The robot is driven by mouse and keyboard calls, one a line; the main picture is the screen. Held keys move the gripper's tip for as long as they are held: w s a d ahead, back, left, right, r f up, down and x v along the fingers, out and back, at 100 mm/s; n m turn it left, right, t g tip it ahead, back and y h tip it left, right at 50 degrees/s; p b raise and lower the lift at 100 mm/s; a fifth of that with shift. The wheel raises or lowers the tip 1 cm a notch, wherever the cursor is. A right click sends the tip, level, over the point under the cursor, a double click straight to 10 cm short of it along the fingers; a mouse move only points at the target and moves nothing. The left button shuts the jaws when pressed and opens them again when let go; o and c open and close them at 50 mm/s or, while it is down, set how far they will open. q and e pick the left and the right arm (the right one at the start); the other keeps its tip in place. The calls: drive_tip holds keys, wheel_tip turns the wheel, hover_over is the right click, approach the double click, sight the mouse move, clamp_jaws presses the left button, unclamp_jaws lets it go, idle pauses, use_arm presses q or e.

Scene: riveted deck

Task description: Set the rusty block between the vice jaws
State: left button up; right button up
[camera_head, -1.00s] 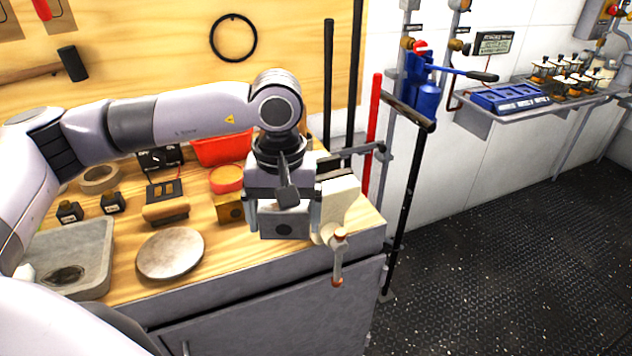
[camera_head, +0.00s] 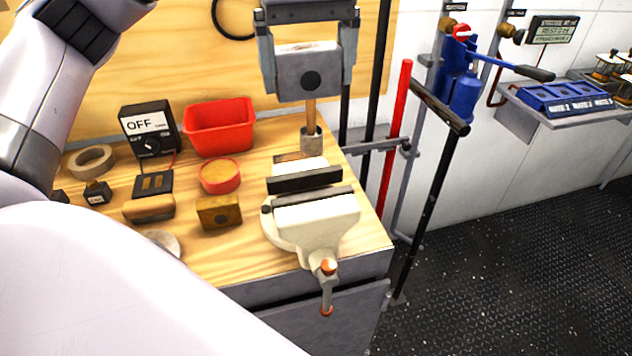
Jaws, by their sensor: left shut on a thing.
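The rusty block (camera_head: 220,212), brown with a dark round spot, sits on the wooden bench left of the vice. The cream vice (camera_head: 312,222) is at the bench's front right corner. Its two dark jaws (camera_head: 304,179) stand apart with a narrow gap and nothing seen between them. My left gripper (camera_head: 308,76) is high above and behind the vice in the picture. It is shut on a grey block (camera_head: 310,88) with a dark round spot, held clear of the bench. My right gripper is out of view.
A red tin (camera_head: 220,177) stands just behind the rusty block. A red bin (camera_head: 220,128) and a meter reading OFF (camera_head: 149,134) are farther back. A wooden handle in a grey holder (camera_head: 311,142) rises behind the vice. A red bar (camera_head: 394,140) stands right of the bench.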

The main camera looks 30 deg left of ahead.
use_arm(q)
wheel_tip(320, 180, down, 8)
drive_tip(key=b, duration=0.2)
hover_over(309, 180)
drive_tip(key=s+d, duration=0.1)
drive_tip(key=s, duration=0.1)
drive_tip(key=f, duration=0.5)
drive_tip(key=shift+w+f, duration=0.2)
drive_tip(key=shift+w, duration=0.05)
wheel_tip(309, 180, down, 5)
drive_tip(key=shift+f, duration=0.1)
drive_tip(key=shift+f, duration=0.15)
drive_tip(key=o, duration=1.2)
drive_tip(key=shift+o, duration=0.2)
